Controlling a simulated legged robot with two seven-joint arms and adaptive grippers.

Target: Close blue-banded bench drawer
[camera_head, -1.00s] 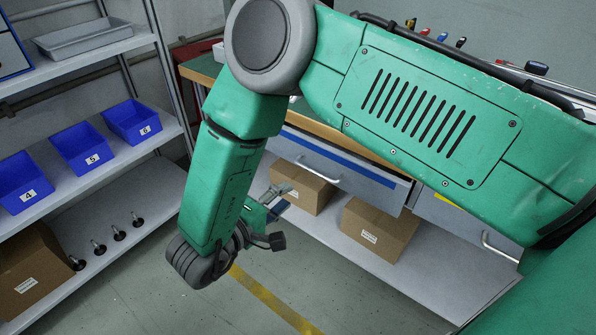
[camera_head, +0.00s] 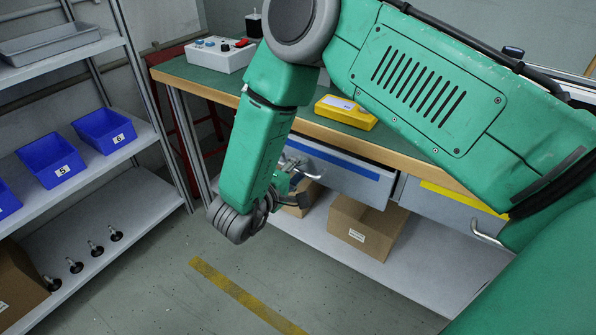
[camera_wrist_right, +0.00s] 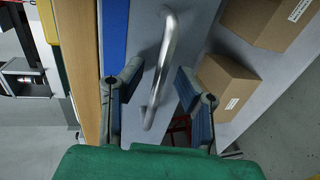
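The bench drawer with the blue band (camera_head: 335,160) sits under the bench top in the head view. Its front stands out a little, with a dark gap at its right edge. In the right wrist view the blue band (camera_wrist_right: 115,38) runs beside the curved metal handle (camera_wrist_right: 164,65). My right gripper (camera_wrist_right: 158,75) is open, with one finger on each side of the handle; I cannot tell whether either touches it. In the head view my right gripper (camera_head: 290,183) is at the drawer's left part, partly hidden by my forearm. My left gripper is not in view.
A yellow-banded drawer (camera_head: 455,205) is to the right. Cardboard boxes (camera_head: 362,228) stand on the shelf below. The bench top (camera_head: 205,75) carries a yellow case (camera_head: 345,112) and a control box (camera_head: 220,53). A rack with blue bins (camera_head: 50,160) stands left. The floor between is clear.

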